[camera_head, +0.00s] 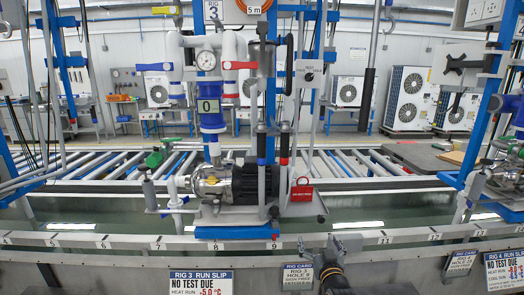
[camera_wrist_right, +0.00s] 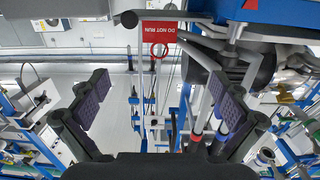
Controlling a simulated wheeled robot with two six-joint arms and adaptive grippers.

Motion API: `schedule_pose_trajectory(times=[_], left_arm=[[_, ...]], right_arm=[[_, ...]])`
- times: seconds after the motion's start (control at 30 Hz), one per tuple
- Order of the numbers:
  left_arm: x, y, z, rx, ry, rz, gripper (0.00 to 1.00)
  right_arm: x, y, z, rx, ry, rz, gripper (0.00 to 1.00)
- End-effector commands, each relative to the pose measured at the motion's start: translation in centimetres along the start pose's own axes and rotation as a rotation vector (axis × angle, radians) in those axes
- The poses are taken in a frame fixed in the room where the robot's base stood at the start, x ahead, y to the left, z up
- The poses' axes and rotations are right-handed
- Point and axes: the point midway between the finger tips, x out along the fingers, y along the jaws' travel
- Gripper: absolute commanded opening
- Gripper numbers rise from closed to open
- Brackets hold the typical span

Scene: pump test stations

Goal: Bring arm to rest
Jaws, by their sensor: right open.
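My right gripper (camera_head: 330,248) is low in the head view, in front of the rail and just right of the middle. In the right wrist view its two fingers with purple pads (camera_wrist_right: 160,88) stand wide apart, with nothing held between them. The pump (camera_head: 234,186) sits on its blue and grey base behind the rail, up and to the left of my gripper. A red "DO NOT RUN" tag (camera_head: 302,193) hangs at the pump's right side; it also shows in the right wrist view (camera_wrist_right: 160,33), beyond the fingers. My left gripper is not in view.
A numbered rail (camera_head: 400,236) runs across the front with white cards below it, including a run slip (camera_head: 200,283). A roller conveyor (camera_head: 110,165) lies behind the pump. Upright posts and pipes stand above the pump. The rail right of my gripper looks clear.

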Motion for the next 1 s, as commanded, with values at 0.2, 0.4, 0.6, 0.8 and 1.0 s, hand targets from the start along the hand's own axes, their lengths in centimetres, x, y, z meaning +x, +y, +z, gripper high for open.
schedule_pose_trajectory(times=[0.2,0.4,0.6,0.8,1.0], left_arm=[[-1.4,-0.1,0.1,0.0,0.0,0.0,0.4],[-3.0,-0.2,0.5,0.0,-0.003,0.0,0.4],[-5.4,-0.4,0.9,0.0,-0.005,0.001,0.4],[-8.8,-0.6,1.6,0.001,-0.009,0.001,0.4],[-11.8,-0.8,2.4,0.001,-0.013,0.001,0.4]], right_arm=[[-1.0,0.2,5.0,-0.005,-0.115,-0.002,1.0],[-3.4,0.6,11.7,-0.011,-0.266,-0.004,1.0],[-9.2,1.4,21.0,-0.021,-0.488,-0.002,1.0],[-22.1,3.2,32.3,-0.033,-0.811,0.008,1.0],[-38.3,5.5,39.6,-0.045,-1.12,0.028,1.0]])
